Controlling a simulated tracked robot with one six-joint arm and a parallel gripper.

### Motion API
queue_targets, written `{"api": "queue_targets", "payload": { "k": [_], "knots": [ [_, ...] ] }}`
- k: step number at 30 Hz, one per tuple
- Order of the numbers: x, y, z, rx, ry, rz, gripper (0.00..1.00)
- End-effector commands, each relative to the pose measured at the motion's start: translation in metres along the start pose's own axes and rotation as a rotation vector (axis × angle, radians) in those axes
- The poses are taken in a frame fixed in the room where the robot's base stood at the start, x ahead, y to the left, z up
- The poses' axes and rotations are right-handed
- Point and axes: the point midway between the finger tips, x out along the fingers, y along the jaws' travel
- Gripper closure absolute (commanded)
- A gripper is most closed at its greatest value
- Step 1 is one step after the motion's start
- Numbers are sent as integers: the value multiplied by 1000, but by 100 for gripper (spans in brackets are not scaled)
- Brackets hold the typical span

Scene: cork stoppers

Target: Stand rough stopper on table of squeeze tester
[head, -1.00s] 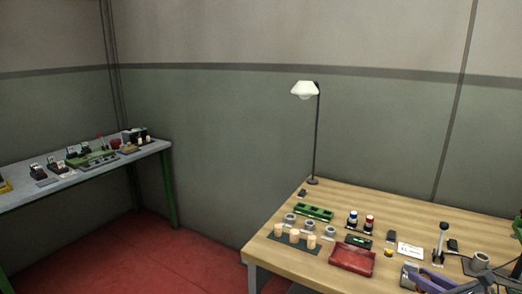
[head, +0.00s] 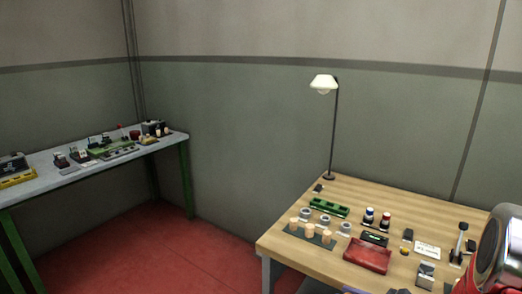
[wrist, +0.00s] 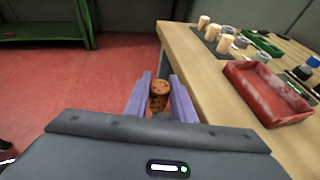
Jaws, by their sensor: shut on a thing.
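My gripper (wrist: 159,97) shows in the wrist view with two purple fingers. It is shut on the rough stopper (wrist: 158,90), a brown cork with dark pits, held beside the wooden table's edge with red floor behind it. The lower part of the stopper is partly hidden. I cannot tell for certain which device is the squeeze tester. A small stand with an upright black-topped lever (head: 459,243) is on the wooden table, and several small devices are on the grey bench.
The wooden table (head: 330,262) carries a red tray (head: 367,256), pale corks (head: 310,231) on a dark mat, a green rack (head: 329,206), small bottles and a lamp (head: 324,84). The grey bench (head: 60,184) stands at the left. Red floor (head: 150,250) between them is clear.

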Motion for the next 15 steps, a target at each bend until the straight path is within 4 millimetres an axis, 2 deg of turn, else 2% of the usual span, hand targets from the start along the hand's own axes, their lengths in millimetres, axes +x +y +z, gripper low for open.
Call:
{"api": "queue_targets", "payload": {
  "k": [1, 7, 10, 15],
  "knots": [
    [16, 10, -4, -10, 1, 38, 98],
    [64, 41, -14, -53, 1, 153, 98],
    [81, 52, -17, -70, 1, 193, 98],
    [93, 59, -19, -82, 0, 222, 98]
  ]
}}
